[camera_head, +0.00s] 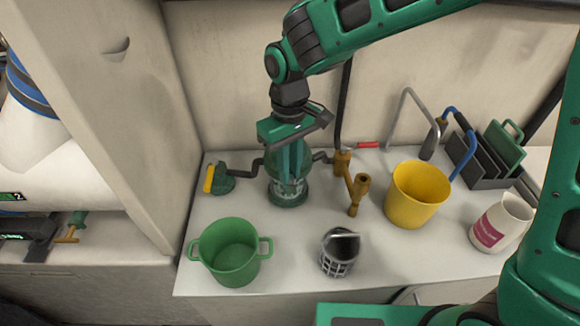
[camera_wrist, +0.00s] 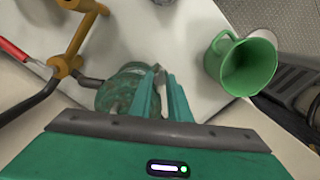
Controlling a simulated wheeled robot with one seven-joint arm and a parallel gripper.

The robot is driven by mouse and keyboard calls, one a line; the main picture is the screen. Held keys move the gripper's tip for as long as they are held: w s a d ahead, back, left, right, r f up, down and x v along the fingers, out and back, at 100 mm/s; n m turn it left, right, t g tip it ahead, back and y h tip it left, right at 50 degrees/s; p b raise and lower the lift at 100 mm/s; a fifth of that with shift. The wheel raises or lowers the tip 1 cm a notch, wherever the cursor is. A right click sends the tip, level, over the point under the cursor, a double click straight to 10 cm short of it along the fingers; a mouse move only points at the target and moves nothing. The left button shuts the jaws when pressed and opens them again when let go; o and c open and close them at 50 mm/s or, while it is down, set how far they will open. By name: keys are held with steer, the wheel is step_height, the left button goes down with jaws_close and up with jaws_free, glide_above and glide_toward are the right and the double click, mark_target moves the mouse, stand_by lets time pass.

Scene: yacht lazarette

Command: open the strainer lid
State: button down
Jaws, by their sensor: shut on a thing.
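The strainer (camera_head: 288,196) stands on the white counter, with a clear greenish bowl, a green base and dark hoses at its sides. My gripper (camera_head: 291,165) points down over its top, fingers close together. In the wrist view the round strainer (camera_wrist: 118,92) lies beside and under my fingers (camera_wrist: 163,90), and a thin pale piece shows between the fingertips. I take this piece to be part of the strainer lid; my gripper hides most of the lid. I cannot tell whether the lid has turned.
A green two-handled pot (camera_head: 230,252) and a grey basket (camera_head: 340,262) stand in front. A bronze valve (camera_head: 357,192), yellow bucket (camera_head: 412,205) and white jug (camera_head: 505,215) are to the right. A yellow-handled green fitting (camera_head: 222,181) is left. A wall closes the back.

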steer(key=shift+w+r, duration=0.2)
steer(key=shift+w, duration=0.1)
steer(key=c, duration=1.7)
jaws_free()
steer(key=shift+o, duration=0.2)
steer(key=shift+s, duration=0.1)
steer(key=shift+s+f, duration=0.1)
step_height(320, 180, up, 11)
steer(key=shift+w+f, duration=0.15)
steer(key=shift+w, duration=0.25)
